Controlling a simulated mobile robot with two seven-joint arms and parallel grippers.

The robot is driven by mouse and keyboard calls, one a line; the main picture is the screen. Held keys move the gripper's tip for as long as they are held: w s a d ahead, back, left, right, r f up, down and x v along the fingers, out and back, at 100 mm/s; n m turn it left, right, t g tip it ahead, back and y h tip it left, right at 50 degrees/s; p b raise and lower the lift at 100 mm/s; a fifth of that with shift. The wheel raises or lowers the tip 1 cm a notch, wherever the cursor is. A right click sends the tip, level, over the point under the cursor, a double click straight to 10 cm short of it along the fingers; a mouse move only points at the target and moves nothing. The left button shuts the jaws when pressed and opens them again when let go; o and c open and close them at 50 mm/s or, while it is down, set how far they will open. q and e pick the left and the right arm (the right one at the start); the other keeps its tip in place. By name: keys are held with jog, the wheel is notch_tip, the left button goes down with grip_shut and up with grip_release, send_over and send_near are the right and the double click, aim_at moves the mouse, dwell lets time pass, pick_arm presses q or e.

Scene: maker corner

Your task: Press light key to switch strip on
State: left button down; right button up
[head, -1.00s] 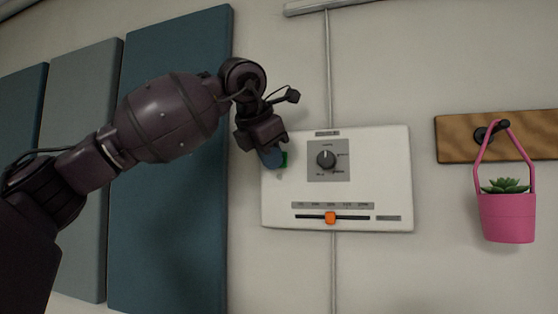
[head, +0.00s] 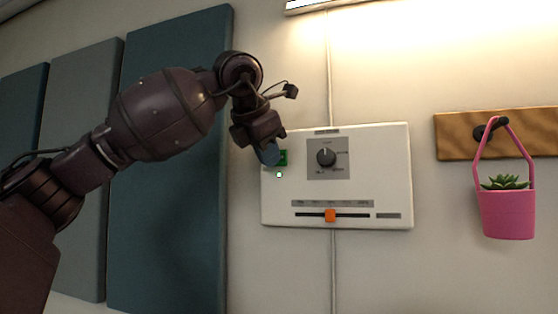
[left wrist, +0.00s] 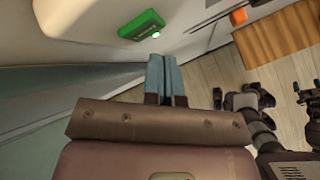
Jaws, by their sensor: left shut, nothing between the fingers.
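The light strip (head: 330,3) at the top of the wall is lit and casts a warm glow. The white control panel (head: 290,195) carries the green light key (head: 283,157) at its upper left, with a small lit indicator (head: 279,175) below it. The key also shows in the left wrist view (left wrist: 140,24), with a bright spot at its lower edge. My left gripper (head: 270,156) is shut and empty, its blue fingertips beside the key and partly in front of it in the head view. In the wrist view the fingertips (left wrist: 164,60) appear apart from the key. My right gripper is not in view.
A pink hanging planter (head: 508,213) hangs from a wooden board (head: 455,136) at right. Blue and grey wall panels (head: 165,220) stand behind my left arm.

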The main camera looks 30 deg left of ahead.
pick_arm(q)
jog(key=s+b, duration=0.1)
jog(key=s, duration=0.1)
jog(key=s+d, duration=0.1)
jog(key=s, duration=0.2)
jog(key=shift+s+d+b, duration=0.1)
jog(key=shift+s+b, duration=0.05)
jog(key=shift+b, duration=0.25)
dwell(0.4)
